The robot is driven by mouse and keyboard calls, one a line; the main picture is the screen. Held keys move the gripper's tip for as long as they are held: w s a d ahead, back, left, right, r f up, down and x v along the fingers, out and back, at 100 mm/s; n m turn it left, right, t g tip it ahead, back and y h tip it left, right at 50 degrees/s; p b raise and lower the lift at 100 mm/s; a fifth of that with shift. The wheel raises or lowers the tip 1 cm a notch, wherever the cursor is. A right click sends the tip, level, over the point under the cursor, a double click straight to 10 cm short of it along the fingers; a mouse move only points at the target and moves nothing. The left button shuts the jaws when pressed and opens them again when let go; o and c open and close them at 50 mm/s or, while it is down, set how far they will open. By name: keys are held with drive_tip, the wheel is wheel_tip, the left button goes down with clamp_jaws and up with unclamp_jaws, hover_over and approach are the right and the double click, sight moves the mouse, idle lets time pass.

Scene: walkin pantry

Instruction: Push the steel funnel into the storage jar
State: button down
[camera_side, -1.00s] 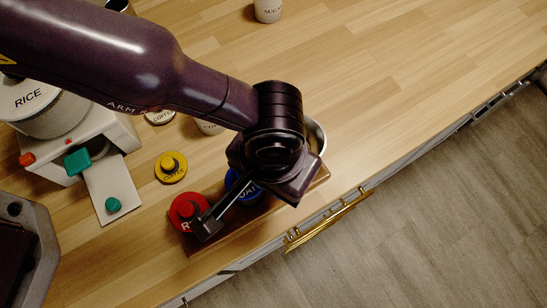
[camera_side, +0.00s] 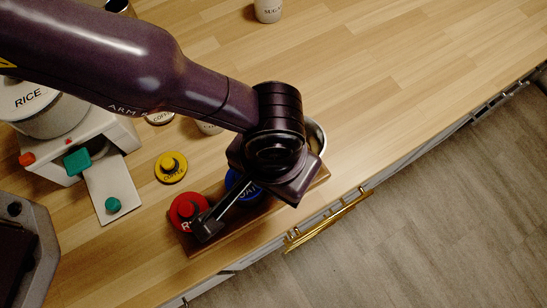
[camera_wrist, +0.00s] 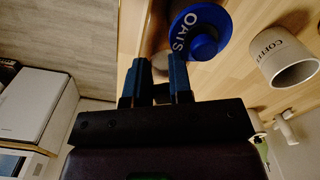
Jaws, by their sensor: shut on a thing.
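The side view hides the fingertips below the wrist. A white jar marked COFFEE (camera_wrist: 285,62) stands apart at right in the wrist view.
A red knobbed lid (camera_side: 186,210) and a blue OATS lid (camera_side: 235,181) lie by my wrist on a brown board (camera_side: 208,245) near the counter edge. A yellow lid (camera_side: 171,167) and a white device (camera_side: 100,128) are at left. The upper-right counter is mostly clear.

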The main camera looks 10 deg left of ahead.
drive_tip(key=shift+f, duration=0.45)
idle(0.7)
drive_tip(key=c, duration=0.9)
unclamp_jaws()
drive_tip(key=shift+c, duration=0.2)
drive_tip(key=o, duration=0.5)
drive_tip(key=shift+a+f, duration=0.15)
drive_tip(key=shift+f, duration=0.05)
drive_tip(key=shift+c, duration=0.2)
drive_tip(key=shift+r, duration=0.1)
wheel_tip(320, 180, up, 7)
